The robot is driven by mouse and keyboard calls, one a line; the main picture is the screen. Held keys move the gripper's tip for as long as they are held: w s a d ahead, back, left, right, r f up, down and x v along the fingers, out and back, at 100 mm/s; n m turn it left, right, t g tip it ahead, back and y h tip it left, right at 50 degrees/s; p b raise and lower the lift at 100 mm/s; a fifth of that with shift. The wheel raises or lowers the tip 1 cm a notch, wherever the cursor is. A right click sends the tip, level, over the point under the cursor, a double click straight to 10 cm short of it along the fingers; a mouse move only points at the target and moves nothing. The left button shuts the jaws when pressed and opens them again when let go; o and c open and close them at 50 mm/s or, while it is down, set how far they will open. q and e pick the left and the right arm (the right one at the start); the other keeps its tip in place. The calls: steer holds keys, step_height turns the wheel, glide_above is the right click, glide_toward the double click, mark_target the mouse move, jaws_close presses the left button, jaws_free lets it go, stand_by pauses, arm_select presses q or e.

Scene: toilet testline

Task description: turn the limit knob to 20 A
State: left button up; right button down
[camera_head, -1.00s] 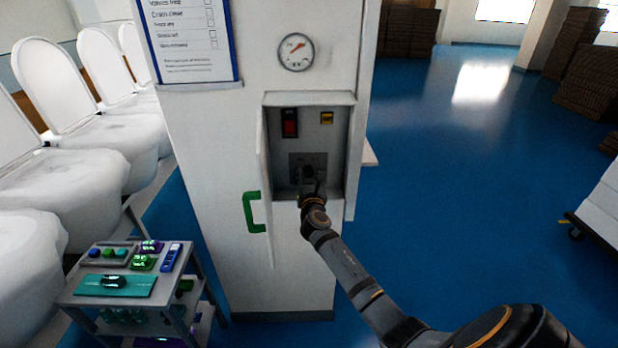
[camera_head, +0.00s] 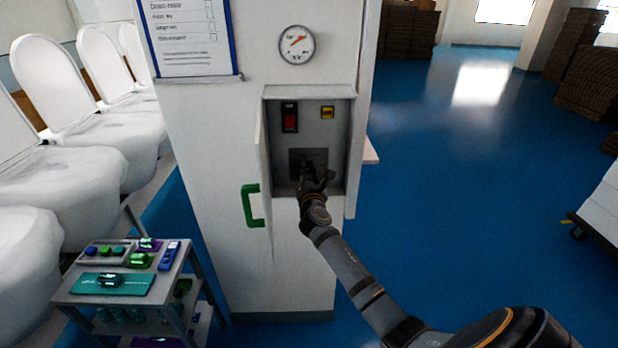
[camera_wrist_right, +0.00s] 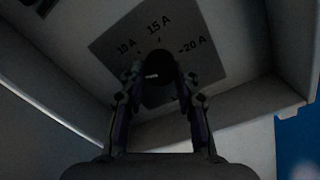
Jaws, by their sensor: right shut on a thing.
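The dark limit knob (camera_wrist_right: 158,68) sits on a grey plate (camera_wrist_right: 118,58) marked 10 A, 15 A and 20 A in the right wrist view. My right gripper (camera_wrist_right: 160,84) has one finger on each side of the knob and is shut on it. A small pale mark shows on the knob, but I cannot tell which value it points to. In the head view, my right gripper (camera_head: 317,180) covers the knob in front of the plate (camera_head: 297,156) in the open cabinet recess. My left gripper is out of view.
A red switch (camera_head: 290,118) and a yellow part (camera_head: 327,112) sit above the plate. The open door with its green handle (camera_head: 248,206) hangs at the recess's left. A round gauge (camera_head: 296,45) is above. A cart (camera_head: 66,285) stands at lower left.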

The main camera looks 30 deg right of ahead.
steer(key=m+b, duration=0.1)
steer(key=m, duration=0.1)
steer(key=m+b, duration=0.1)
steer(key=m, duration=0.1)
steer(key=shift+f+b, duration=0.25)
steer(key=shift+b, duration=0.05)
steer(key=m+b, duration=0.3)
steer(key=m, duration=0.1)
steer(key=shift+m+b, duration=0.3)
steer(key=shift+b, duration=0.05)
steer(key=m+b, duration=0.3)
steer(key=m, duration=0.1)
steer(key=shift+m+h+b, duration=0.3)
steer(key=shift+b, duration=0.05)
steer(key=m+b, duration=0.3)
steer(key=m, duration=0.1)
steer(key=m+b, duration=0.4)
steer(key=shift+m+g+h, duration=0.3)
steer(key=m+b, duration=0.3)
steer(key=shift+r+m, duration=0.1)
steer(key=shift+m, duration=0.3)
steer(key=m+b, duration=0.2)
steer(key=m, duration=0.1)
steer(key=shift+m+b, duration=0.3)
steer(key=shift+b, duration=0.05)
steer(key=shift+r+m+b, duration=0.1)
steer(key=shift+m+b, duration=1.25)
steer(key=shift+m, duration=0.55)
steer(key=shift+g, duration=0.3)
